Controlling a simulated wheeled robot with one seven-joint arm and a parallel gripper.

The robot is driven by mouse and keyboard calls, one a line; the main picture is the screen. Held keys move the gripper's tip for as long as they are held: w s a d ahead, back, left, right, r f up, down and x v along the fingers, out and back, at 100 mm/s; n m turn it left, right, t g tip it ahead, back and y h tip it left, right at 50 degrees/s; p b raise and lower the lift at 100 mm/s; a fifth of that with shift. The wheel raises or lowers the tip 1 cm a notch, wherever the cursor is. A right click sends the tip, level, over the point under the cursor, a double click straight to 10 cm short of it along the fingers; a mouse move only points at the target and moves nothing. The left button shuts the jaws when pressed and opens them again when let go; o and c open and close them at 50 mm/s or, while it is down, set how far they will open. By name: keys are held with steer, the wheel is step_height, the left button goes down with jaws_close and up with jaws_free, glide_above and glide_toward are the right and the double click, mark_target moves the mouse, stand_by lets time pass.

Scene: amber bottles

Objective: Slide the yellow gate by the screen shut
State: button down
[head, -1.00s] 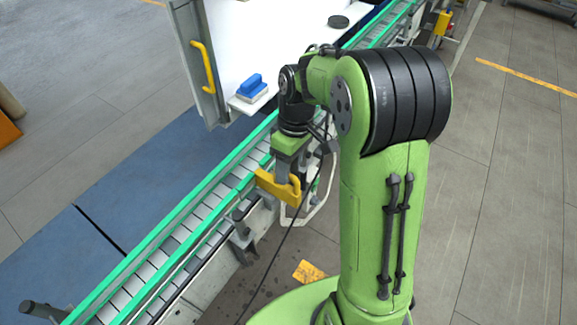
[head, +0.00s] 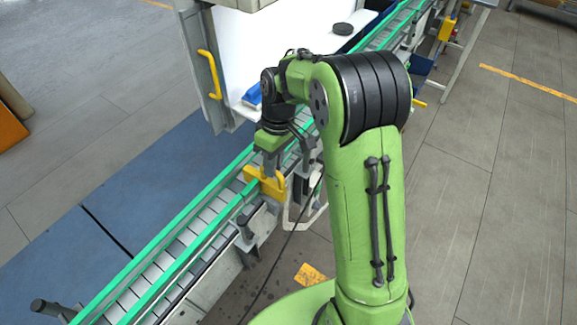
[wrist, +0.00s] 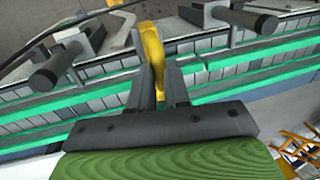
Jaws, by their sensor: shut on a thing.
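The yellow gate (head: 254,185) stands at the near green rail of the conveyor, left of my arm, reaching onto the belt. It has an upturned end on its right. My gripper (head: 270,168) points down from above and is shut on the gate. In the wrist view my gripper (wrist: 160,92) has its dark fingers on either side of the yellow gate (wrist: 151,48), which extends away over the belt and rails. The gripped part is partly hidden by the fingers. I cannot clearly make out the screen.
The slatted conveyor (head: 190,237) runs diagonally between green rails. A yellow handle (head: 209,74) is on a grey panel. Dark-knobbed posts (head: 244,226) line the near side.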

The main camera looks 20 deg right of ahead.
steer(key=shift+w+a+r, duration=0.1)
steer(key=shift+w+a, duration=0.25)
steer(key=shift+w, duration=0.15)
steer(key=c, duration=1.1)
jaws_free()
steer(key=shift+w+a, duration=0.1)
step_height(320, 180, up, 15)
steer(key=w+d+p, duration=0.1)
steer(key=d+p, duration=0.1)
steer(key=p, duration=0.1)
steer(key=shift+w+d+r, duration=0.2)
steer(key=shift+w+d, duration=0.1)
steer(key=shift+w, duration=0.05)
